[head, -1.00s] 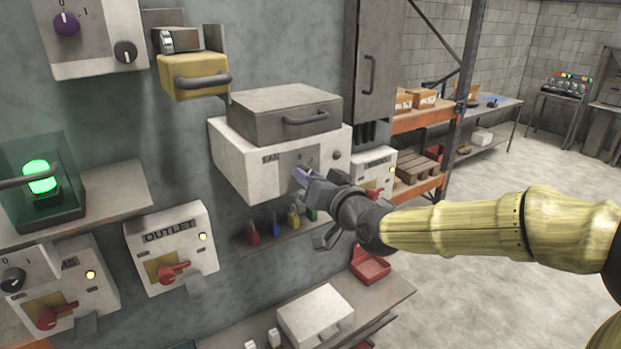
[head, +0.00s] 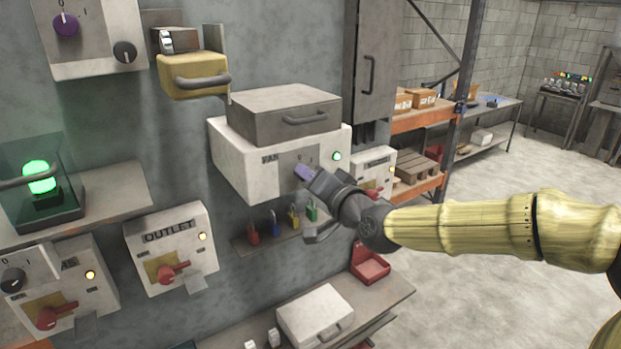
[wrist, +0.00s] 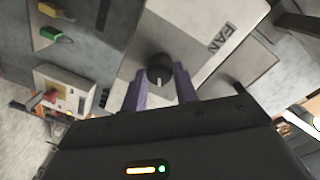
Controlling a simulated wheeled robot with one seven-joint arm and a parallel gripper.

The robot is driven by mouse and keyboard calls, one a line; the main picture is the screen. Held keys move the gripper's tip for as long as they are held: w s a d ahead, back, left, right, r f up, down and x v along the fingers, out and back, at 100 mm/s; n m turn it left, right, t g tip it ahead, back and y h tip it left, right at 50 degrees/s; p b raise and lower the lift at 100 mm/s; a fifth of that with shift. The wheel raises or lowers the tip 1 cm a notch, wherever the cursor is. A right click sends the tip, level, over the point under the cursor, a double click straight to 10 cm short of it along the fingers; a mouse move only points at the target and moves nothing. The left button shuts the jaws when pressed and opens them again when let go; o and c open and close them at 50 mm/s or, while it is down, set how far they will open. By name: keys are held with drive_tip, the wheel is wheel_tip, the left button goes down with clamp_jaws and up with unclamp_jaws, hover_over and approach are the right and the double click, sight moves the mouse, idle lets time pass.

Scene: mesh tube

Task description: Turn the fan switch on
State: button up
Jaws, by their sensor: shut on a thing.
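The white fan box (head: 237,167) is on the wall, with the word FAN at the left of its grey front plate. Its lamp (head: 337,156) at the right glows green. My gripper (head: 304,173) is at the front plate, with its purple fingers near the plate's lower middle. In the wrist view the round black fan switch (wrist: 159,68) sits between the two purple fingers (wrist: 160,88), and my gripper is shut on it. A light mark shows on the knob. In the head view my gripper hides the knob.
A grey lidded case (head: 285,113) rests on top of the fan box. Several coloured padlocks (head: 275,225) hang below it. The OUTLET box (head: 170,247) is to the left. Another white switch box (head: 372,172) is close behind my gripper at the right.

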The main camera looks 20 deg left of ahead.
drive_tip(key=o, duration=1)
drive_tip(key=b+v, duration=0.2)
drive_tip(key=v, duration=1.5)
drive_tip(key=shift+s+d+f, duration=0.1)
drive_tip(key=shift+s+d, duration=0.05)
